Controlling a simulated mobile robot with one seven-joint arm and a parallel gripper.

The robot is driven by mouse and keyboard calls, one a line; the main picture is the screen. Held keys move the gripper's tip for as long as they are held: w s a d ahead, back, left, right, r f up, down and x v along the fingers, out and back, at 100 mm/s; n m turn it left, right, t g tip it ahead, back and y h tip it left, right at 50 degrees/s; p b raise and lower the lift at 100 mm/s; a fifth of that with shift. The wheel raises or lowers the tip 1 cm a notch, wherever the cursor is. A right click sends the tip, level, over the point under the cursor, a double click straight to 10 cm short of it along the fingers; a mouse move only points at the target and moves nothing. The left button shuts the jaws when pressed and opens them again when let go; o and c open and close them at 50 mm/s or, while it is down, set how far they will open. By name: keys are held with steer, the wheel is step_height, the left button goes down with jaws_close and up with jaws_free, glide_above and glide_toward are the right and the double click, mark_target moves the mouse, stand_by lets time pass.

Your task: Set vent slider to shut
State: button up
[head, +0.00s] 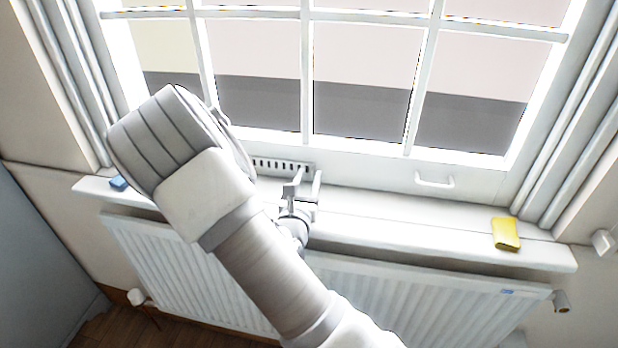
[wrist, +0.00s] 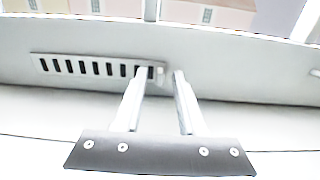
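The vent (head: 265,163) is a pale grey strip with a row of dark slots, low on the window frame. In the wrist view the vent (wrist: 88,66) runs to the left of my gripper, and its slots show dark. A small light knob, seemingly the slider (wrist: 160,77), shows at the vent's right end, between the fingers and closer to the left one. My gripper (head: 304,183) is open in front of this end; in the wrist view my gripper (wrist: 160,73) has a gap between its fingers. I cannot tell whether a finger touches the knob. The left fingertip hides part of the vent's right end.
The white sill (head: 390,218) lies below the window, above a radiator (head: 420,300). A yellow sponge-like block (head: 505,234) is at the sill's right and a blue item (head: 119,183) at its left. A window handle (head: 434,181) is right of my gripper. The sill between is clear.

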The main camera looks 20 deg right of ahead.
steer(key=shift+w+d, duration=0.25)
steer(key=shift+w, duration=0.15)
steer(key=shift+c, duration=0.2)
jaws_close()
steer(key=shift+a, duration=0.1)
stand_by(1.0)
